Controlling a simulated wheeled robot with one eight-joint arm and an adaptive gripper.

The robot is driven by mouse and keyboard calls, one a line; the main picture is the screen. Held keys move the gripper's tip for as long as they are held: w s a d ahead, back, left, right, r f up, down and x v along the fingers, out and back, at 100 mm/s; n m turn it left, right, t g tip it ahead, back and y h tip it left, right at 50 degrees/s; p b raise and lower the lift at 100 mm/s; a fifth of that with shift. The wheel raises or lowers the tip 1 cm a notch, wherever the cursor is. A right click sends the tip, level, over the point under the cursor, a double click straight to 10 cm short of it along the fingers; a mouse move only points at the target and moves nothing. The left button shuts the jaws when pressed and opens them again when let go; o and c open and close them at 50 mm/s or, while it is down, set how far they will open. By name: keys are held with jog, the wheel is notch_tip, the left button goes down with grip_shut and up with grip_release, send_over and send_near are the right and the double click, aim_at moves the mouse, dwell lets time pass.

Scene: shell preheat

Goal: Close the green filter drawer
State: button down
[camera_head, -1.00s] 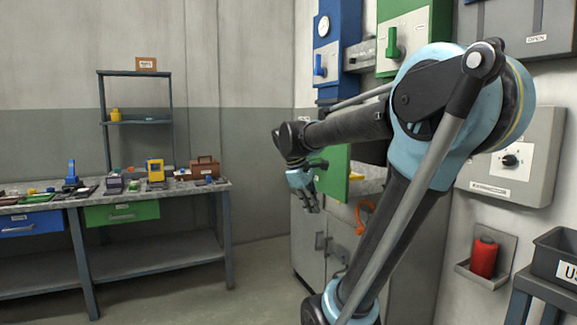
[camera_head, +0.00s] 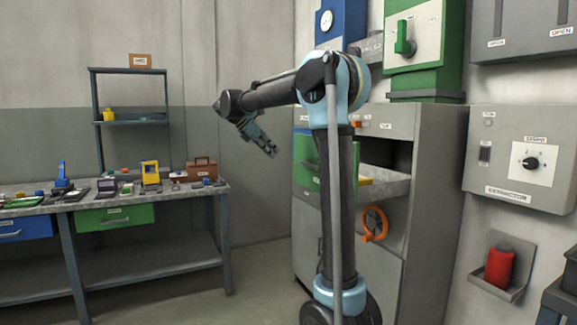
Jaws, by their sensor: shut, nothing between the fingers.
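The green filter drawer (camera_head: 308,162) stands pulled out of the grey cabinet at the centre. Its green front faces left, and its grey side wall (camera_head: 392,187) reaches back to the cabinet opening. My arm hides part of the front and the inside. My gripper (camera_head: 273,152) is shut and empty. It hangs in the air to the left of the green front, pointing down and right, with a gap between them in the picture.
An orange handwheel (camera_head: 375,224) sits on the cabinet (camera_head: 430,180) below the drawer. A workbench (camera_head: 215,188) with several items stands at left and has a shut-looking green drawer (camera_head: 115,217). A red cylinder (camera_head: 499,267) sits in a wall holder at right. Floor between bench and cabinet is clear.

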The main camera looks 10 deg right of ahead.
jog(key=shift+w+d+r+x, duration=0.15)
jog(key=shift+d+r+x, duration=0.15)
jog(key=shift+x, duration=1.75)
jog(key=shift+w+d+r+x, duration=0.1)
jog(key=shift+d+r+x, duration=0.2)
jog(key=shift+x, duration=1.75)
jog(key=shift+w+d+r+x, duration=0.15)
jog(key=shift+d+r+x, duration=0.15)
jog(key=shift+x, duration=1.75)
